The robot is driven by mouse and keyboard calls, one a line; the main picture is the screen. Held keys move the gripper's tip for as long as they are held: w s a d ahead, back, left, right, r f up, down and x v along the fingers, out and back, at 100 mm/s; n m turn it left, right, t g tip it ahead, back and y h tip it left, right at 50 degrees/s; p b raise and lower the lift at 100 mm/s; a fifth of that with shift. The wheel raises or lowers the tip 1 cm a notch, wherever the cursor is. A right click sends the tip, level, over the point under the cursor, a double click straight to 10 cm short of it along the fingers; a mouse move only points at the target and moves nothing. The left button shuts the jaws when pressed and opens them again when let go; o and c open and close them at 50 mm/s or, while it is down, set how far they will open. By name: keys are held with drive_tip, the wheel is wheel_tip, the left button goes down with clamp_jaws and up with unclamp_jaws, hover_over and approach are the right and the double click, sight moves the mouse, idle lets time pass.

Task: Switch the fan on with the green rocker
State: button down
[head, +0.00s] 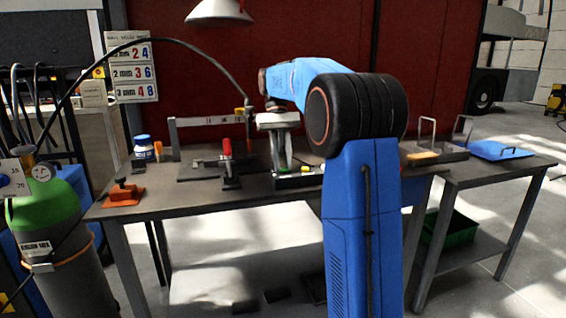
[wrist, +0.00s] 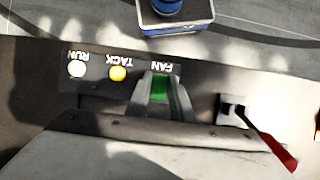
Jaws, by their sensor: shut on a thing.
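The switch box (wrist: 95,97) shows in the wrist view with upside-down labels RUN, TACK and FAN. The green rocker (wrist: 159,88) sits under the FAN label. My gripper (wrist: 160,92) has its two fingers on either side of the rocker, closed on it. In the head view my gripper (head: 283,168) points down at the box on the bench, with some green between its fingers. The fingers hide the rocker's sides, and I cannot tell which way it is tipped. No fan can be made out.
A white button (wrist: 77,69) and a yellow button (wrist: 117,73) sit beside the rocker. A red-handled clamp (head: 226,150) stands close to the box on the bench (head: 190,201). An orange tool (head: 123,193) lies at the bench's left end.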

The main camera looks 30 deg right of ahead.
sight(284, 169)
idle(0.3)
drive_tip(key=c, duration=1.6)
unclamp_jaws()
drive_tip(key=shift+o, duration=0.2)
drive_tip(key=shift+s+a+t+h, duration=0.1)
drive_tip(key=shift+s+t+h, duration=0.2)
drive_tip(key=shift+t, duration=0.5)
drive_tip(key=shift+s+a+f+t+h, duration=0.1)
drive_tip(key=shift+s+t+h, duration=0.1)
drive_tip(key=shift+t, duration=0.55)
drive_tip(key=shift+s+t+h, duration=0.2)
drive_tip(key=shift+t, duration=0.55)
wheel_tip(284, 169, up, 17)
drive_tip(key=s+a+f+n+t, duration=0.1)
drive_tip(key=s+a+f, duration=0.3)
drive_tip(key=s+f, duration=0.4)
drive_tip(key=s+a+f+n+t, duration=0.1)
drive_tip(key=s+a+f, duration=0.4)
drive_tip(key=s+f, duration=0.3)
drive_tip(key=s+a+f+t, duration=0.2)
drive_tip(key=s+a+f, duration=0.2)
drive_tip(key=f, duration=0.9)
drive_tip(key=shift+s+a+f+n, duration=0.25)
drive_tip(key=shift+s+n, duration=0.15)
drive_tip(key=shift+s, duration=1.5)
